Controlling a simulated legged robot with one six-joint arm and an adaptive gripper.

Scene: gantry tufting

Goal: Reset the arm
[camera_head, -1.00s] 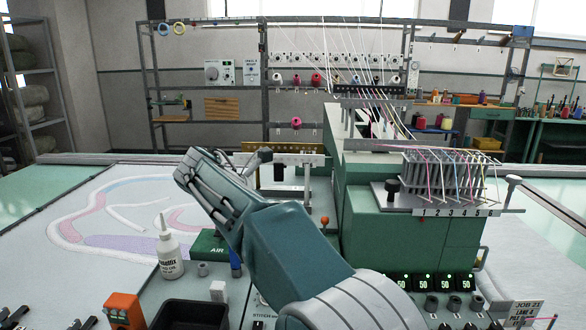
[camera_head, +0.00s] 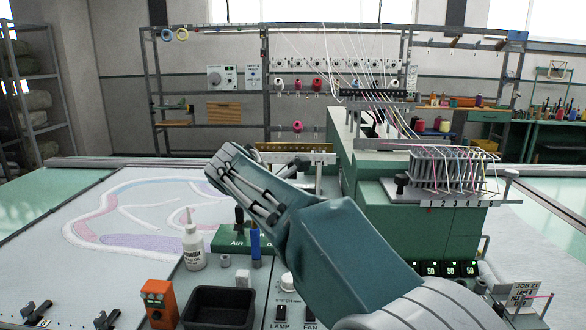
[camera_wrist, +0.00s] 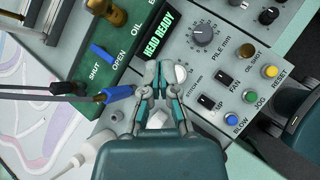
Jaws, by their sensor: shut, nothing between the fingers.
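My gripper (camera_wrist: 166,72) is shut and empty in the wrist view. Its fingertips are together over the grey control panel (camera_wrist: 215,75), close to a white knob marked for stitch. I cannot tell whether the tips touch the panel. In the head view, my teal arm reaches up and left from the lower right. It covers part of the machine, and the gripper is not clearly visible there.
A white bottle (camera_head: 193,245), an orange box (camera_head: 159,303) and a black tray (camera_head: 219,307) stand left of my arm. The green gantry head (camera_head: 415,210) with yarn guides is close on the right. A blue lever (camera_wrist: 103,54) is near the gripper.

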